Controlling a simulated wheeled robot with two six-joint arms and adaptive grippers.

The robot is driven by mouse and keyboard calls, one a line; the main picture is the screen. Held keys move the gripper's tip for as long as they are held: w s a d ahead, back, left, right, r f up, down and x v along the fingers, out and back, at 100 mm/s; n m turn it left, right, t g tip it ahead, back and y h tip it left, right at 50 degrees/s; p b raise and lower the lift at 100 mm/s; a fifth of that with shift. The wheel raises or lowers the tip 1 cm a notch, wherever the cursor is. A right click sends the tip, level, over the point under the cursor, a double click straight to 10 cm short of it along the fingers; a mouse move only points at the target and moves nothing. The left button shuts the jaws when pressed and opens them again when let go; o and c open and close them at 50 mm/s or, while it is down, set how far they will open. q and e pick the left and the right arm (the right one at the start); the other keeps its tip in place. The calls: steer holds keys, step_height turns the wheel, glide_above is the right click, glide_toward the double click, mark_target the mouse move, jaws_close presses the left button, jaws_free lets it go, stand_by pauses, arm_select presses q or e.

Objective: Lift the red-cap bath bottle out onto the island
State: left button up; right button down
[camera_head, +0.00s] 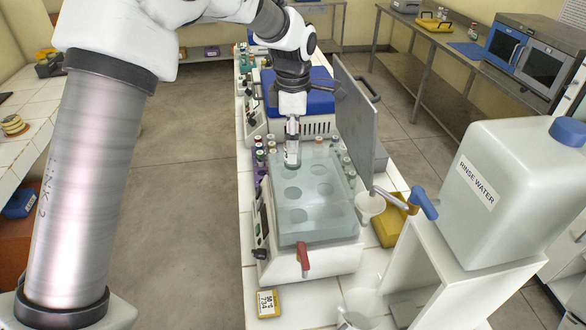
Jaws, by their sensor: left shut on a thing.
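My left gripper (292,118) reaches down over the back of the water bath (308,262). It is shut on a small pale bottle (292,152) with a label, held upright. The gripper covers the bottle's top, so I cannot see its cap colour. The bottle's lower end is at the back left of the bath's pale, translucent top (310,232), which has several round openings. I cannot tell whether the bottle's base is inside an opening or just above it. The other openings look empty. My right gripper is out of view.
The bath's lid (357,125) stands raised on the right. Small capped vials line both sides of the bath. A rinse water container (500,190) on a white stand is at the right. A yellow timer (265,303) lies in front on the white-tiled island (300,312).

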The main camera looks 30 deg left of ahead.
arm_select(q)
step_height(320, 180, up, 4)
steer(key=shift+f+b, duration=0.1)
steer(key=shift+b, duration=0.2)
step_height(320, 180, up, 3)
steer(key=shift+f+p, duration=0.15)
steer(key=shift+p, duration=1.05)
step_height(320, 180, up, 4)
steer(key=p, duration=0.4)
steer(key=shift+f, duration=0.1)
